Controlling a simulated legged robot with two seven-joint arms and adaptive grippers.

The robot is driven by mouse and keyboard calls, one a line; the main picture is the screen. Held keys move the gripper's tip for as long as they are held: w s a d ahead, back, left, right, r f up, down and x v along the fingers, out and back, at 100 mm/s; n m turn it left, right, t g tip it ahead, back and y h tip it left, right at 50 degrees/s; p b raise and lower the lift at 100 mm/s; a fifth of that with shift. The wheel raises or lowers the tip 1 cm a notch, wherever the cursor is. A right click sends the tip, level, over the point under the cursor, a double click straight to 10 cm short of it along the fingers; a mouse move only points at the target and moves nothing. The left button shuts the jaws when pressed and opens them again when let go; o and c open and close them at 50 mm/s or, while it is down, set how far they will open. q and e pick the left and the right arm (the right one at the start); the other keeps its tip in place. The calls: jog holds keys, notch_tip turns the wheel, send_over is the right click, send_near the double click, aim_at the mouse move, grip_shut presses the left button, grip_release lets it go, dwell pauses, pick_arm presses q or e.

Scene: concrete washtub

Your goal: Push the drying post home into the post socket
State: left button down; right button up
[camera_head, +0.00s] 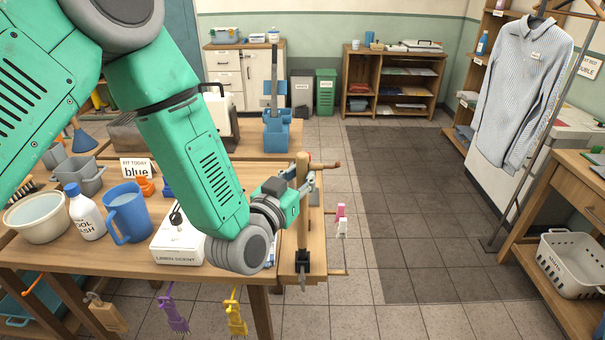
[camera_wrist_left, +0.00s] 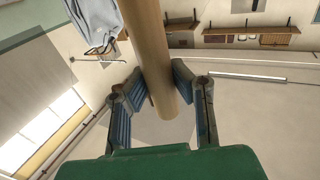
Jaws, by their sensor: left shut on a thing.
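The drying post (camera_head: 302,228) is a round light-wood pole, upright at the right edge of the table. My left gripper (camera_head: 304,190) is shut on the post's upper part. The left wrist view shows its two blue-padded fingers (camera_wrist_left: 157,80) on either side of the pole (camera_wrist_left: 150,45). The post socket (camera_head: 303,262) appears to be the black square fitting at the table corner, directly below the post. The post's lower end meets this fitting; how deep it sits is hard to tell. My right gripper is not in view.
The wooden table (camera_head: 140,262) holds a blue jug (camera_head: 127,215), a white bottle (camera_head: 84,215), a basin (camera_head: 38,218) and a white box (camera_head: 178,243). Coloured gloves (camera_head: 236,314) hang at its front edge. Open tiled floor (camera_head: 420,220) lies to the right.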

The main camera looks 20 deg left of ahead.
pick_arm(q)
jog(key=shift+f+b, duration=1.4)
jog(key=shift+f, duration=0.4)
jog(key=c, duration=1.3)
grip_release()
jog(key=shift+c, duration=0.2)
jog(key=s+a, duration=0.1)
jog(key=s, duration=0.6)
jog(key=shift+s+a, duration=0.2)
jog(key=shift+s, duration=0.2)
jog(key=shift+f, duration=0.1)
